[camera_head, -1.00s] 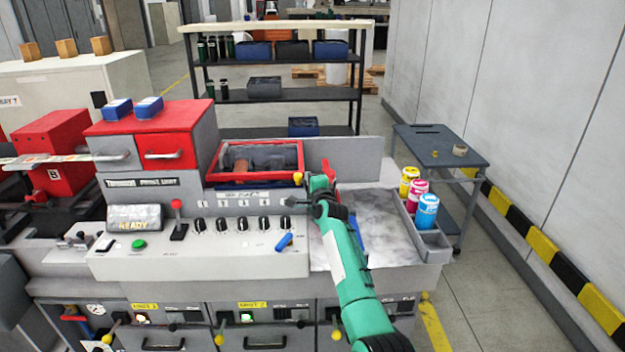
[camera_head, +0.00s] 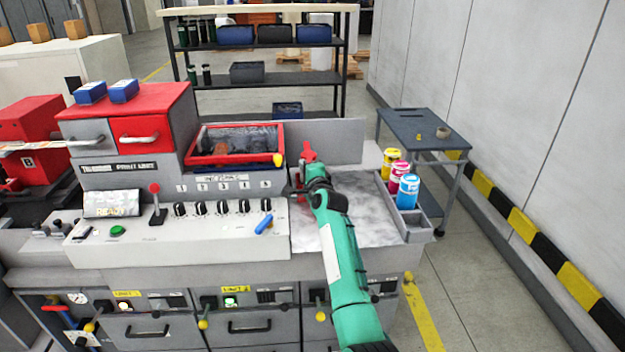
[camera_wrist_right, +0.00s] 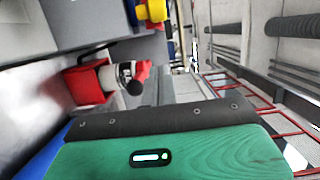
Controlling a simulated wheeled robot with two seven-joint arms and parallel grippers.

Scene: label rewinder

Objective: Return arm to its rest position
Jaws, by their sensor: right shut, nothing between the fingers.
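My right arm (camera_head: 345,270) is teal and reaches in from the bottom over the right part of the grey machine. My right gripper (camera_head: 297,186) is at its far end, dark and small, shut and empty. It is above the machine top, between the knob panel and the grey marbled plate (camera_head: 365,215). A red handle (camera_head: 308,153) shows just behind it; contact cannot be told. The right wrist view shows my teal wrist housing, a red block (camera_wrist_right: 90,82) and a dark round knob beyond it; the fingers are not clear there. My left gripper is not in view.
Yellow, magenta and cyan cans (camera_head: 408,190) stand at the plate's right edge. A red-framed tray (camera_head: 235,155) and a row of black knobs (camera_head: 212,208) lie left of the gripper. A grey side table (camera_head: 425,130) stands behind right. The floor at right is open.

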